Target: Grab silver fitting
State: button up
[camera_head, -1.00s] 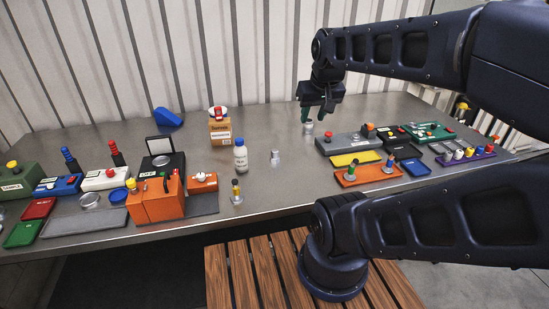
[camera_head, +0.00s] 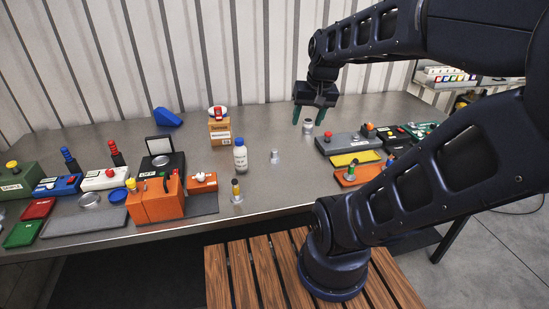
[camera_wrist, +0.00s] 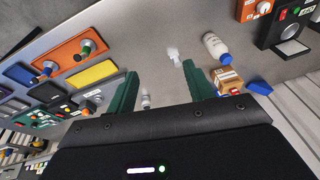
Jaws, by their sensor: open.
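One small silver fitting (camera_head: 308,127) stands upright on the grey bench, just below my gripper (camera_head: 309,116) in the head view. A second small silver piece (camera_head: 275,157) stands nearer the front edge, left of the first. In the wrist view, one silver piece (camera_wrist: 146,102) shows near the base of the left finger, and the other (camera_wrist: 173,54) shows beyond the fingertips. My gripper's green fingers (camera_wrist: 160,73) are apart with nothing held between them. I cannot tell exactly how high they are above the near fitting.
A grey control box (camera_head: 345,143) and a yellow tray (camera_head: 356,158) lie right of the gripper. A white bottle (camera_head: 240,156) with a blue cap and a cardboard box (camera_head: 219,132) stand to the left. Bare bench surrounds the fittings.

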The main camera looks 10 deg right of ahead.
jog(key=w+f+m+g+y, duration=0.4)
jog(key=w+f+m+y, duration=0.35)
jog(key=w+f, duration=0.3)
jog(key=m+t+y, duration=0.3)
jog(key=m+y, duration=0.2)
jog(key=m, duration=0.6)
send_near(274, 154)
jog(key=shift+n, duration=0.25)
jog(key=shift+w+d+f+x, duration=0.15)
jog(key=shift+w+x, duration=0.1)
jog(key=shift+x, duration=1.45)
jog(key=shift+w+d+f+x, duration=0.1)
jog(key=shift+w+f+x, duration=0.1)
jog(key=shift+x, duration=1.5)
jog(key=shift+w+f+x, duration=0.1)
jog(key=shift+w+x, duration=0.15)
jog(key=shift+x, duration=1.45)
jog(key=shift+d, duration=0.1)
jog(key=c, duration=1.1)
